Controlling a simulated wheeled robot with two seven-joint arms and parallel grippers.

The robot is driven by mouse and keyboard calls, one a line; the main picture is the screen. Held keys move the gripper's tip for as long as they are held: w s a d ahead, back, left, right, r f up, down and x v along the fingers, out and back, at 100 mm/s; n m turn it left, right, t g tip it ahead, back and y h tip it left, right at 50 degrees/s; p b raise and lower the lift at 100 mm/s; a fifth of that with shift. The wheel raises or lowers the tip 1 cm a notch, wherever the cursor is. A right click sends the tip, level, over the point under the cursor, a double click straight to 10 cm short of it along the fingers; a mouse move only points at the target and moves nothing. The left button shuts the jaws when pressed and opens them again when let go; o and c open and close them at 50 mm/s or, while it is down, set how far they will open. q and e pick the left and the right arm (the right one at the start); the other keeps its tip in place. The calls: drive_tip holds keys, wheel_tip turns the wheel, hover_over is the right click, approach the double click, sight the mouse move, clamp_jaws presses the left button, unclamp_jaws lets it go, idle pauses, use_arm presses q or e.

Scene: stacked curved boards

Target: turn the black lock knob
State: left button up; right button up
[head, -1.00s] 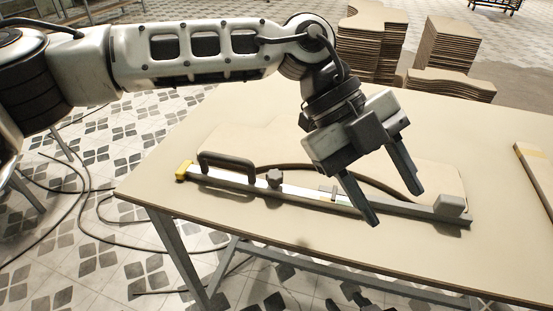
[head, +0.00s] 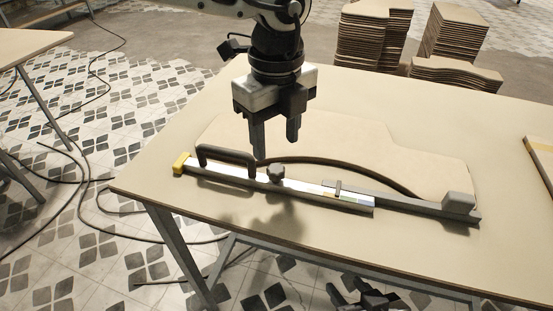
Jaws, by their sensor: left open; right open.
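The black lock knob (head: 275,173) is a small lobed knob on a long metal measuring bar (head: 300,188) lying on the table. It sits just right of the bar's black handle (head: 226,155). My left gripper (head: 276,149) is open and points down just above the knob, its two fingers apart with nothing between them. In the picture the left fingertip ends a little above and left of the knob; I cannot tell exactly how high it is. My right gripper (head: 362,298) is open, low at the bottom edge, in front of the table and partly cut off.
A curved board (head: 400,150) lies flat behind the bar on the table (head: 170,160). The bar has a yellow end (head: 180,163) and a grey end block (head: 458,203). Another board (head: 543,157) lies at the right edge. Board stacks (head: 372,38) stand behind.

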sight(276, 168)
use_arm(q)
wheel_tip(276, 168, down, 6)
drive_tip(key=shift+f, duration=0.1)
drive_tip(key=c, duration=1)
